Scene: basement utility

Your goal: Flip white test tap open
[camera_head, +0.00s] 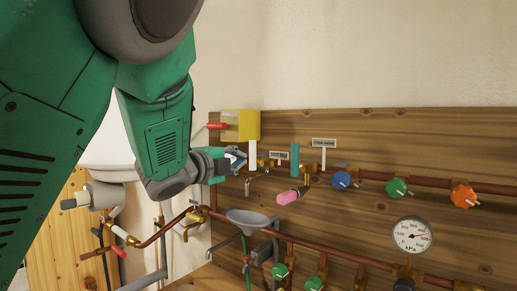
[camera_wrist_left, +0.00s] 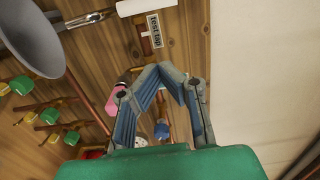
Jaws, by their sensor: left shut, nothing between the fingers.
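The test tap's white lever (camera_head: 253,155) stands upright at the left end of the upper copper pipe, above a small metal spout (camera_head: 249,186). A small "Test tap" label (camera_head: 279,155) is just right of it. In the left wrist view the white lever (camera_wrist_left: 146,6) is at the top edge, partly cut off, beside the label (camera_wrist_left: 153,27). My left gripper (camera_head: 240,160) is just left of the white lever, its fingers together and empty. In the left wrist view its fingertips (camera_wrist_left: 160,68) meet below the label. I cannot tell whether they touch the lever. My right gripper is not in view.
A yellow box (camera_head: 240,125) with a red handle is above the lever. A teal lever (camera_head: 295,159) and a pink one (camera_head: 287,198) are to the right. Blue (camera_head: 341,180), green and orange knobs follow. A grey funnel (camera_head: 248,218) sits below the spout.

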